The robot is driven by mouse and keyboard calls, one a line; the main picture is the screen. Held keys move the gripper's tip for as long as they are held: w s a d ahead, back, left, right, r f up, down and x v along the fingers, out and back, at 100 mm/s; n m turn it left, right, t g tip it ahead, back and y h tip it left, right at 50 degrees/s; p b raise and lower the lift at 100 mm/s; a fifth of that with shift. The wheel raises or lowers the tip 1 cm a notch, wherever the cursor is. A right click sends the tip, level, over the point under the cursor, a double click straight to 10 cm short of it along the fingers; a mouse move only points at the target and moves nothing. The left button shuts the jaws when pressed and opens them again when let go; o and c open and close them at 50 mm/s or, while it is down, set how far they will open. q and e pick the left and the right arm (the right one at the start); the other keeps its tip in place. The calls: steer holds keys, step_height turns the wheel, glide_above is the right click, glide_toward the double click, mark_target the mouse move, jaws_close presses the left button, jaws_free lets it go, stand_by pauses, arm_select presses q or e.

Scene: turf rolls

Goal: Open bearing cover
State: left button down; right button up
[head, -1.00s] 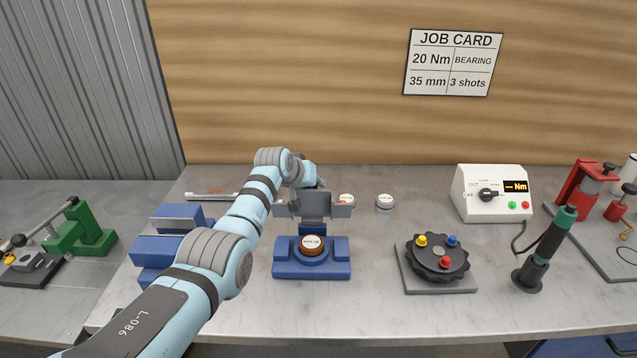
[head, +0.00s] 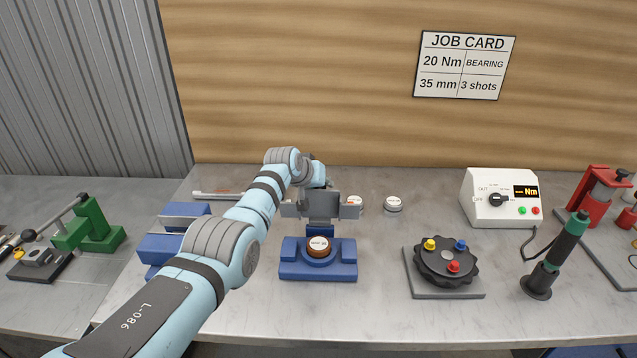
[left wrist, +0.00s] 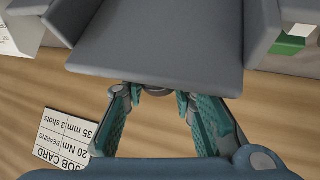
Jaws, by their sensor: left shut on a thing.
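A blue bearing housing (head: 318,271) stands on the bench, in front of my left arm. A round part with a white label (head: 318,244) and a brown rim sits in its open top. A grey cover (head: 321,205) with a side tab at each end is held upright above and behind the housing. It fills the top middle of the left wrist view (left wrist: 155,42). My left gripper (left wrist: 158,93) is shut on the cover's edge with its teal fingers. In the head view the cover hides the fingertips. I cannot tell if the cover touches the blue post behind the housing. My right gripper is not shown.
White-topped round tins (head: 393,204) stand behind. A black knobbed disc (head: 445,262), a green-black driver (head: 556,255) and a white torque box (head: 503,199) are to the right. Blue blocks (head: 166,248) lie left, partly behind my arm. Bench front right of the housing is clear.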

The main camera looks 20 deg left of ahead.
arm_select(q)
steer(key=shift+s+f, duration=0.15)
steer(key=shift+f, duration=0.25)
stand_by(0.5)
steer(key=c, duration=1.3)
jaws_free()
steer(key=v, duration=1.1)
steer(key=shift+a+r, duration=0.2)
steer(key=shift+a, duration=0.15)
steer(key=shift+w, duration=0.2)
